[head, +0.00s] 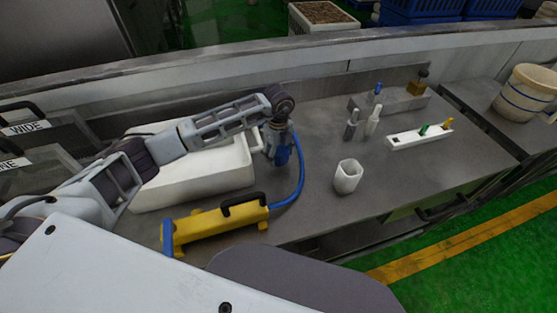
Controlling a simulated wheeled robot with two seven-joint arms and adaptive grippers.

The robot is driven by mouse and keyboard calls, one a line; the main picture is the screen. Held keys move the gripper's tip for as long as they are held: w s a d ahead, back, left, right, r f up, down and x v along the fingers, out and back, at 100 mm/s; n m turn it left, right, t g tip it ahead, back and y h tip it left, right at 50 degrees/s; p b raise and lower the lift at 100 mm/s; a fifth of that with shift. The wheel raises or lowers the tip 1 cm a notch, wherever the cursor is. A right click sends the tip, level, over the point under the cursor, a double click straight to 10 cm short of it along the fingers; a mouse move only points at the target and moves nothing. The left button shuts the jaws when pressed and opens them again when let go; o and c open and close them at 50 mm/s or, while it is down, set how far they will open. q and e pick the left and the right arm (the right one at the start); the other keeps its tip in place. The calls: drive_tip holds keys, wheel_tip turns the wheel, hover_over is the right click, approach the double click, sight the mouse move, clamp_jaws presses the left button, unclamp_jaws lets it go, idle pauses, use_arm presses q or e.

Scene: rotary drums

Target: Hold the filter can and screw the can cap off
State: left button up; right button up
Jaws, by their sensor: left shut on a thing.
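My left gripper (281,156) points down over the counter, just right of the white bin. A white faceted can-like vessel (347,178) stands upright and apart to the right, with an open-looking top. My right gripper is not in view.
A white bin (200,180) stands left of the gripper. A yellow tool (220,225) with a black handle lies in front, by the blue hose (297,185). Small bottles (372,122), a white rack (420,136) and a grey block (395,100) stand behind right. The counter's right front is clear.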

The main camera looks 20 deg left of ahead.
sight(278, 148)
use_arm(q)
drive_tip(key=shift+f, duration=1.9)
drive_tip(key=shift+f, duration=0.1)
drive_tip(key=o, duration=1.1)
drive_tip(key=shift+r, duration=0.35)
wheel_tip(278, 148, up, 12)
drive_tip(key=shift+f+b, duration=0.25)
drive_tip(key=shift+b, duration=0.4)
